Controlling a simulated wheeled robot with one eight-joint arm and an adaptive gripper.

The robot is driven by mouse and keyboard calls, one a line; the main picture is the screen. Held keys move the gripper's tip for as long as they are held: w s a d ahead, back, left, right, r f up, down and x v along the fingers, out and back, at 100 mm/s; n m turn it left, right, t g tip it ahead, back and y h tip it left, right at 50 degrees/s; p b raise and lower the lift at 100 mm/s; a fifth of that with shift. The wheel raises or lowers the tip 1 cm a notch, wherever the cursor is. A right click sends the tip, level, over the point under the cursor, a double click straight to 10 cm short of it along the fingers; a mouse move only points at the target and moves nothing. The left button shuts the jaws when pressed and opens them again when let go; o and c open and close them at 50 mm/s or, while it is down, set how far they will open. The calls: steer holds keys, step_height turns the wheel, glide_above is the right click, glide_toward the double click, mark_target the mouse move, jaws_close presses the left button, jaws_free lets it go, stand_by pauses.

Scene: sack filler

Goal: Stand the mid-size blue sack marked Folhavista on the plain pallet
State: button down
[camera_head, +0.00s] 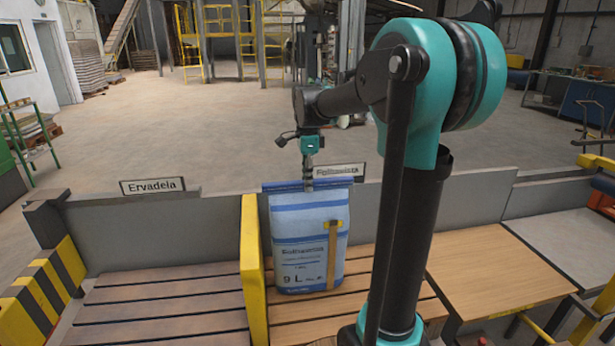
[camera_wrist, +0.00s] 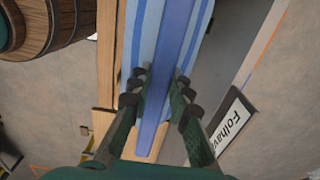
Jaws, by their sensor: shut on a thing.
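The Folhavista sack (camera_head: 302,238) is blue and pale blue, with a "9 L" mark and a tan-yellow strip on its front. It is upright over the slatted wooden boards (camera_head: 395,310) right of the yellow divider; I cannot tell whether its base touches them. My gripper (camera_head: 308,183) is shut on the sack's folded top edge from above. In the wrist view my gripper's fingers (camera_wrist: 158,95) lie on both sides of the sack's blue top band (camera_wrist: 165,60). The boards' far part is hidden behind the sack.
A yellow divider (camera_head: 254,270) stands close left of the sack. Beyond it is an empty slatted bay (camera_head: 160,310) signed Ervadela (camera_head: 152,186). A grey wall (camera_head: 400,205) with a Folhavista sign (camera_head: 340,170) stands behind. A bare board surface (camera_head: 490,265) lies right.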

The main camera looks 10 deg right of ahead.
steer(key=shift+f, duration=0.1)
steer(key=c, duration=1.3)
jaws_free()
steer(key=shift+c, duration=0.2)
step_height(320, 180, up, 12)
